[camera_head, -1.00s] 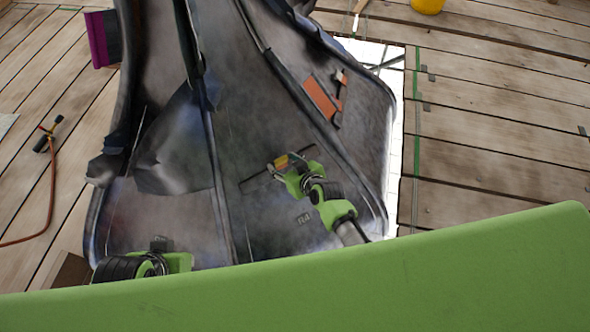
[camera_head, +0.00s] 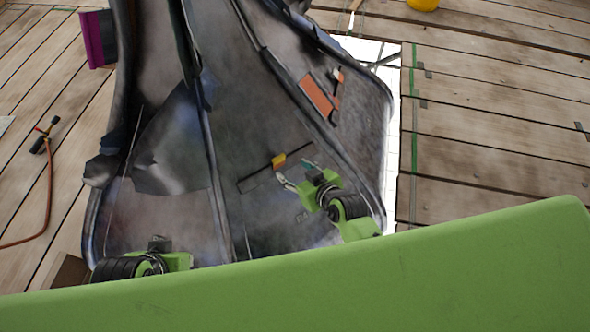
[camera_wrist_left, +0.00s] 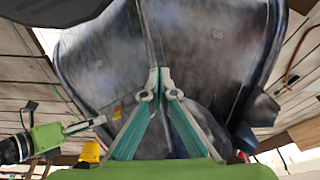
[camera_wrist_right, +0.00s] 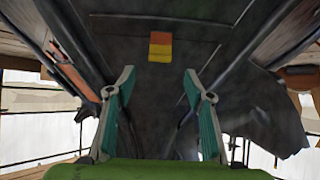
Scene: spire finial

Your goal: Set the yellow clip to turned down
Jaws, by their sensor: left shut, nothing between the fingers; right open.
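The yellow clip (camera_head: 278,160) sits on a thin dark line across the grey metal panel of the spire piece. In the right wrist view the clip (camera_wrist_right: 159,55) has an orange-red part above and a yellow part below. My right gripper (camera_head: 297,173) is open and empty, just short of the clip and apart from it. In the right wrist view its fingers (camera_wrist_right: 159,80) stand either side below the clip. My left gripper is shut and empty in the left wrist view (camera_wrist_left: 160,75). In the head view its fingers are hidden at the bottom left.
Raised ribs (camera_head: 213,160) run along the panel. An orange plate (camera_head: 318,96) lies up and right of the clip. A torch with a hose (camera_head: 45,140) lies on the left planks. My green body edge covers the bottom.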

